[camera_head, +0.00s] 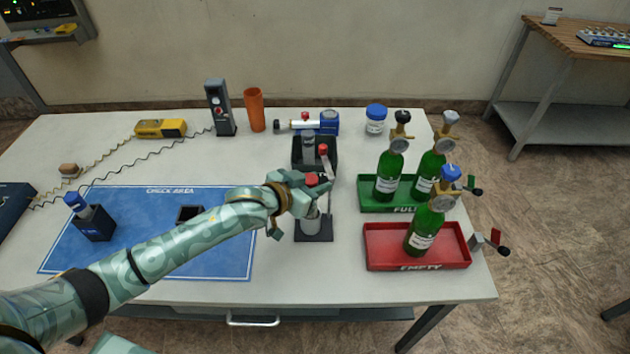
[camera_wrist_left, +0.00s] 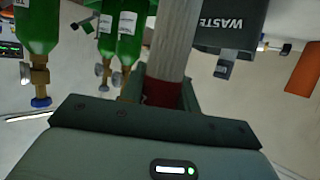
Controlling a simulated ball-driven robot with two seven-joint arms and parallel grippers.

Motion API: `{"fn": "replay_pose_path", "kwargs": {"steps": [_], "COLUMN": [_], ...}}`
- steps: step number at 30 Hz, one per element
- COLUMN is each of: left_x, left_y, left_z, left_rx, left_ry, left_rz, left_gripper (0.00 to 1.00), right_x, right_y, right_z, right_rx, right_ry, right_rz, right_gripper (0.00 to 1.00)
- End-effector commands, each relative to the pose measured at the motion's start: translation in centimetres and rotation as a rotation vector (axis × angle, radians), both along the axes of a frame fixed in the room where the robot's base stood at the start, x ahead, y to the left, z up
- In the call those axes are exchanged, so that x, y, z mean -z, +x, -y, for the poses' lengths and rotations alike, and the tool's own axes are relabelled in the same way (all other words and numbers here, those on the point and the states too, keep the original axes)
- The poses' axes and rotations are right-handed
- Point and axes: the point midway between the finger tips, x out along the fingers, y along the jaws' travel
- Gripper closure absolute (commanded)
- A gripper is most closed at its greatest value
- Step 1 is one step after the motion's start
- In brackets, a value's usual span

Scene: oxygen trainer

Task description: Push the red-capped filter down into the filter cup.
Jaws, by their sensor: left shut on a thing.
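My left gripper (camera_head: 306,188) is shut on the red-capped filter (camera_head: 312,180) above the front middle of the table. In the left wrist view the red cap sits between the jaws, and the filter's pale body (camera_wrist_left: 174,45) runs away from them to the picture's edge. My right gripper is not in view.
The black waste bin (camera_head: 328,166) stands behind. Green (camera_head: 375,206) and red (camera_head: 375,262) trays with gas bottles stand to the right. The blue check mat (camera_head: 130,262) lies left.

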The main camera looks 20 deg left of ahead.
Motion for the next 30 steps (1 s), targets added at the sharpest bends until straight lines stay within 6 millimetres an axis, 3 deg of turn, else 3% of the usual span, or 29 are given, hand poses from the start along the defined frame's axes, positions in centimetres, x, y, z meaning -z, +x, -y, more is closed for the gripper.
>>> {"fn": "replay_pose_path", "kwargs": {"steps": [30], "left_x": [2.6], "left_y": [0.0], "left_z": [0.0], "left_rx": [-0.001], "left_ry": [0.0], "left_rz": [0.0], "left_gripper": [1.0], "right_x": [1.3], "right_y": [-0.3], "right_z": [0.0], "right_rx": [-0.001], "right_ry": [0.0], "right_rz": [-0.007], "right_gripper": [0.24]}}
